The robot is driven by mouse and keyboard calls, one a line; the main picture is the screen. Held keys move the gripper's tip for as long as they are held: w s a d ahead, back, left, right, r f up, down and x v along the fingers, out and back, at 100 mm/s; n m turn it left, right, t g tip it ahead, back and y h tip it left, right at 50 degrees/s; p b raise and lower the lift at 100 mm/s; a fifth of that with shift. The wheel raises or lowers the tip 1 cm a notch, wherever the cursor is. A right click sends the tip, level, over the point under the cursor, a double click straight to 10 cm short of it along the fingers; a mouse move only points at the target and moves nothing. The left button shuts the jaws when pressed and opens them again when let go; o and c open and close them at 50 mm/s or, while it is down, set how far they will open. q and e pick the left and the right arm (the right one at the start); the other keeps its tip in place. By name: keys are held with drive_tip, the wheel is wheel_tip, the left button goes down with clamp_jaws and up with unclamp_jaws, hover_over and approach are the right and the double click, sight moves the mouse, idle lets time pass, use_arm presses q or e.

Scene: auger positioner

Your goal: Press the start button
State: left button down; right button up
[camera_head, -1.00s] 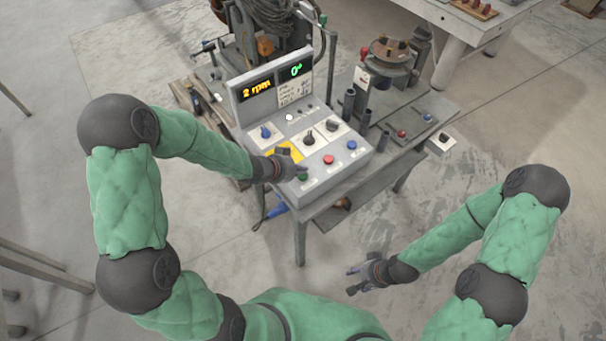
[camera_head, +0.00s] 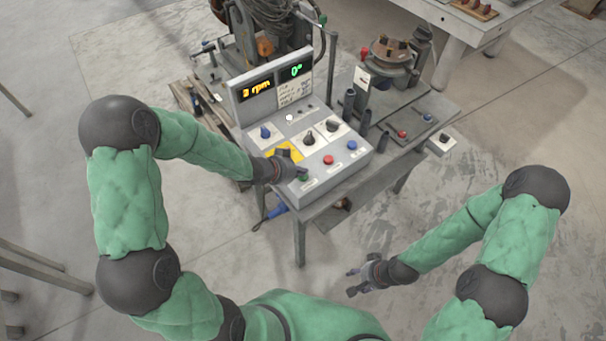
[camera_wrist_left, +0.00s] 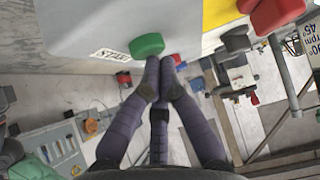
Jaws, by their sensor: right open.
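The green start button (camera_head: 304,178) is at the front of the grey control box (camera_head: 335,174). In the left wrist view the green button (camera_wrist_left: 147,44) sits beside a label reading START. My left gripper (camera_head: 302,170) is over the box front, with its fingertips at the green button. In the left wrist view its fingertips (camera_wrist_left: 162,64) are together with nothing between them, right at the button's lower edge. I cannot tell whether they touch it. My right gripper (camera_head: 358,281) is open and empty, low over the floor, away from the box.
A red button (camera_head: 328,160), a blue button (camera_head: 352,145) and several knobs share the panel. The display (camera_head: 257,88) reads 3 rpm and 0°. A round fixture (camera_head: 390,50) and dark upright cylinders stand on the bench right of the box. The floor around my right gripper is clear.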

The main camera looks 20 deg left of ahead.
use_arm(q)
drive_tip(key=shift+f, duration=0.2)
drive_tip(key=shift+r, duration=0.1)
idle(0.4)
drive_tip(key=shift+r+p, duration=0.85)
drive_tip(key=shift+p, duration=0.05)
wheel_tip(320, 180, up, 5)
drive_tip(key=p, duration=0.5)
idle(0.4)
